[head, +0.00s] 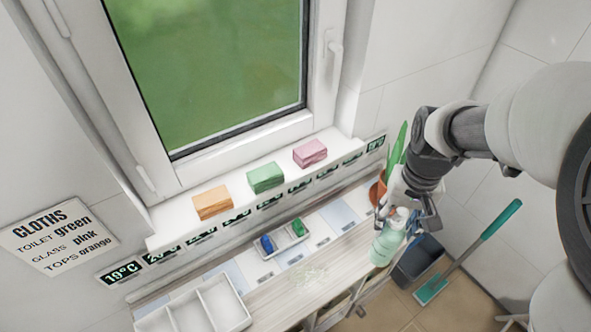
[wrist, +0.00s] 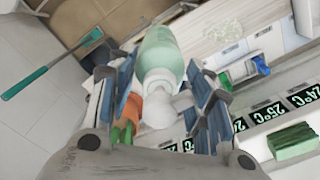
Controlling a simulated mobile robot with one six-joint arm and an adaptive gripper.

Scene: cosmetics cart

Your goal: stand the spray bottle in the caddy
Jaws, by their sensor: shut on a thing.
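The pale green spray bottle (head: 386,246) with a white top hangs below my gripper (head: 409,214), at the right end of the wooden top. In the wrist view the bottle (wrist: 160,52) and its white head lie between the two fingers of my gripper (wrist: 160,84), which is shut on it. The bottle looks roughly upright in the head view; its height above the surface is hard to tell. A white divided caddy (head: 203,294) stands at the lower left, partly cut off by the picture edge; the compartments I can see look empty.
A small white tray (head: 272,249) holds a blue and a green item. Orange, green and pink cloth stacks (head: 265,178) lie on the windowsill. A potted plant (head: 378,191) stands close behind my gripper. A dark bin (head: 415,262) and a teal brush (head: 432,288) are at right.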

